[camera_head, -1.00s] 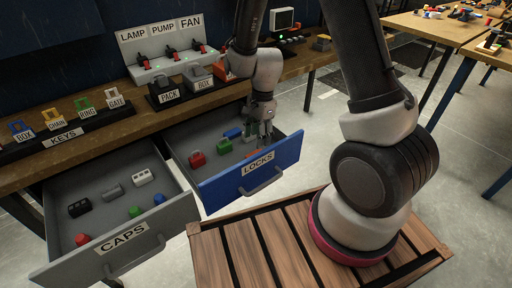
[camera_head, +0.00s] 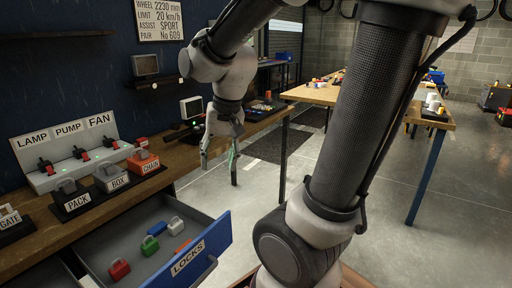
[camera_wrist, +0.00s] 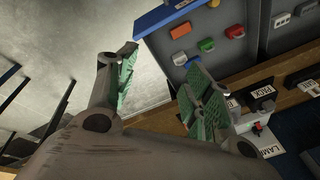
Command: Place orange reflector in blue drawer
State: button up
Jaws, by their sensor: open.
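The orange reflector (camera_head: 183,246) lies flat inside the open blue drawer (camera_head: 215,238), near its blue front panel, which is labelled LOCKS. In the wrist view the reflector (camera_wrist: 181,30) also lies on the grey drawer floor, close to the blue front panel (camera_wrist: 165,14). My gripper (camera_head: 219,163) is raised beyond the drawer, by the bench's front edge, clear of the reflector. In the wrist view my gripper (camera_wrist: 160,72) has its green-padded fingers spread wide with nothing between them.
A red padlock (camera_head: 119,269), a green padlock (camera_head: 149,245) and other small locks share the drawer. Labelled locks such as the orange CHAIN one (camera_head: 143,161) stand on the bench behind, near a LAMP, PUMP, FAN switch panel (camera_head: 70,150). Open floor lies to the right.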

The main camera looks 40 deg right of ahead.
jog(key=s+d+r+n, duration=0.2)
jog(key=s, duration=0.3)
jog(key=s+d+r+n+t+h, duration=0.1)
jog(key=s+d+r+n, duration=0.1)
jog(key=s, duration=0.3)
jog(key=shift+d+r+n+t, duration=0.3)
jog(key=shift+r+n, duration=0.3)
jog(key=shift+r, duration=0.15)
